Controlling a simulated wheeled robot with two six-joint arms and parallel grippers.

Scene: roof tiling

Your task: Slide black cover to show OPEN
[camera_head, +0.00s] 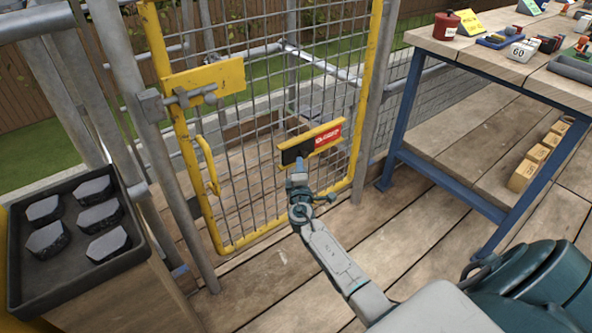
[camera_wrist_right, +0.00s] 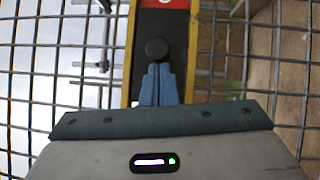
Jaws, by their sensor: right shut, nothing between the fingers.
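The black cover (camera_head: 291,153) sits at the left end of a yellow-framed sign (camera_head: 311,140) on the mesh gate. The right part of the sign shows a red panel (camera_head: 329,136) with small white lettering, most likely CLOSED. In the right wrist view the cover is a dark plate (camera_wrist_right: 157,32) with a round black knob (camera_wrist_right: 157,50). My right gripper (camera_head: 299,167) is at the cover. Its blue fingers (camera_wrist_right: 158,84) are shut and empty, with their tips at or just below the knob; whether they touch it I cannot tell. My left gripper is not in view.
The yellow gate (camera_head: 195,170) has a bolt latch (camera_head: 195,94) and a handle (camera_head: 208,166). A dark tray (camera_head: 70,285) with several grey hexagonal pieces stands at left. A workbench (camera_head: 475,62) with tools stands at right. Wooden deck lies between.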

